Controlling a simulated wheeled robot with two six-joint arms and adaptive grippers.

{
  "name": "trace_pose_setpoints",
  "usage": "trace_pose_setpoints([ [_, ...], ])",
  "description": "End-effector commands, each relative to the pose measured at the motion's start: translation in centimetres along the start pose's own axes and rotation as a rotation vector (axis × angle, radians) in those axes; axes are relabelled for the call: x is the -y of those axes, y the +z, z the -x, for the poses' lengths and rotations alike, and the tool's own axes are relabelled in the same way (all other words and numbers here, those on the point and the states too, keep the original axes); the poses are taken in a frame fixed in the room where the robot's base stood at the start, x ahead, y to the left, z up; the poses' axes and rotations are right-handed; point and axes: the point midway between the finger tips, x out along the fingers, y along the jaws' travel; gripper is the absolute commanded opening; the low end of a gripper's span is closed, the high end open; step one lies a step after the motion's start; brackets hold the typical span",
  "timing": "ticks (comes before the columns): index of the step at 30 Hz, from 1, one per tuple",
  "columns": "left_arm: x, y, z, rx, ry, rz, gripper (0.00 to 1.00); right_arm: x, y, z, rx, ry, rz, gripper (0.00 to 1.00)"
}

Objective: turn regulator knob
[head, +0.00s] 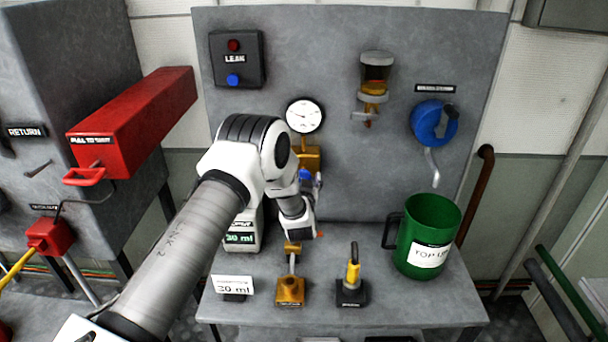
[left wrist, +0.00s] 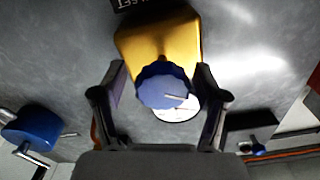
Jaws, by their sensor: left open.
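The blue regulator knob (left wrist: 165,88) sits on a brass-yellow regulator body (left wrist: 150,42) in the left wrist view. In the head view the knob (head: 305,175) is partly hidden by my left arm, below the white gauge (head: 304,116). The knob has a pale pointer line on its face. My left gripper (left wrist: 161,76) is open, with one finger on each side of the knob. Gaps show between the fingers and the knob in the left wrist view. In the head view the gripper is mostly hidden behind my wrist. My right gripper is not in view.
The grey panel also carries a LEAK box (head: 236,60), an amber-bowled fitting (head: 375,80) and a blue reel (head: 434,123). A green jug (head: 428,235) and brass and black fittings stand on the bench (head: 400,305). A red box (head: 135,120) juts out at left.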

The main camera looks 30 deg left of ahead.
Motion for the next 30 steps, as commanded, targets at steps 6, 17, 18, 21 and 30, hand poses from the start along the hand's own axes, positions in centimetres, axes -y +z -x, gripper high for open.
trace_pose_setpoints([
  [6,0.0,0.0,0.0,0.000,0.000,0.000,0.34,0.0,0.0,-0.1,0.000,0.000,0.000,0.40],
  [17,0.0,0.1,0.0,0.000,-0.001,0.009,0.12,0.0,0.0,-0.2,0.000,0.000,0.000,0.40],
  [18,0.0,0.1,0.0,0.000,-0.001,0.016,0.12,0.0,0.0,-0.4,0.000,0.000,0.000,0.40],
  [21,0.0,0.2,0.0,-0.001,-0.001,0.040,0.12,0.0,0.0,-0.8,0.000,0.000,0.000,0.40],
  [30,-0.1,0.5,0.0,-0.002,-0.001,0.209,0.12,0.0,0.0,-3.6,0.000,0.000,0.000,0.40],
])
